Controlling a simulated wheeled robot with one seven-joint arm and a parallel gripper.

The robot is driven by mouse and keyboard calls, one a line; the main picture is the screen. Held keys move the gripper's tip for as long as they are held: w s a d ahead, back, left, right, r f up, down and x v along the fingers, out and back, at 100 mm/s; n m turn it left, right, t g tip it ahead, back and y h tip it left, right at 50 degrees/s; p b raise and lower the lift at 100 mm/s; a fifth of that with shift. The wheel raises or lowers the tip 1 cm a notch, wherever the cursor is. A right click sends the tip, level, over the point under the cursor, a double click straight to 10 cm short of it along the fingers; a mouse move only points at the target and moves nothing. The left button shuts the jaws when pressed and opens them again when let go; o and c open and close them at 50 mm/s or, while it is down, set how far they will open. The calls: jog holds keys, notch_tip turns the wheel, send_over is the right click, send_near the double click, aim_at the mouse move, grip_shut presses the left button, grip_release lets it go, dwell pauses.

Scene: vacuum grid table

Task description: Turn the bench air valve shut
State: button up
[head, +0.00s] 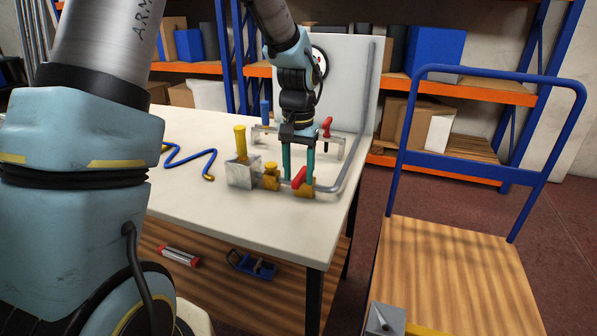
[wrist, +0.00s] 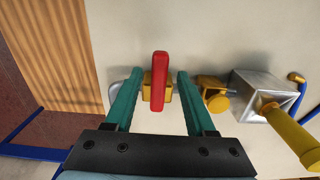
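The bench air valve has a red lever (head: 300,177) on a brass body (head: 303,191), near the right front corner of the white table. In the wrist view the red lever (wrist: 160,82) runs lengthwise between my fingers, with the brass body (wrist: 147,92) partly hidden under it. My gripper (head: 298,177) points down over the valve from above, its teal fingers open. In the wrist view my gripper (wrist: 158,78) has a finger on each side of the lever, with a visible gap on both sides. Whether the fingertips reach lever height is hard to tell.
A metal block (head: 242,175) with a yellow handle and a brass fitting (head: 271,176) sit left of the valve. A grey pipe (head: 350,180) runs along the right. Behind is a red-handled clamp (head: 326,127). A blue hose (head: 190,159) lies left; a blue cart (head: 450,250) stands right.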

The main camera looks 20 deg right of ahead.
aim_at(299, 176)
notch_tip(299, 176, up, 11)
jog(key=b, duration=0.1)
jog(key=shift+b, duration=0.3)
jog(key=shift+f, duration=0.1)
dwell(0.4)
jog(key=s+a+f+n, duration=0.2)
jog(key=a+f, duration=0.1)
jog(key=a, duration=0.6)
jog(key=s+a+f+n+t, duration=0.1)
jog(key=s+a+f+n, duration=0.1)
jog(key=a, duration=0.7)
jog(key=s+a+f+n, duration=0.2)
jog(key=a+f, duration=0.2)
jog(key=a, duration=0.5)
jog(key=shift+s+f+n+t, duration=0.3)
jog(key=shift+s+n, duration=0.05)
jog(key=shift+n, duration=0.05)
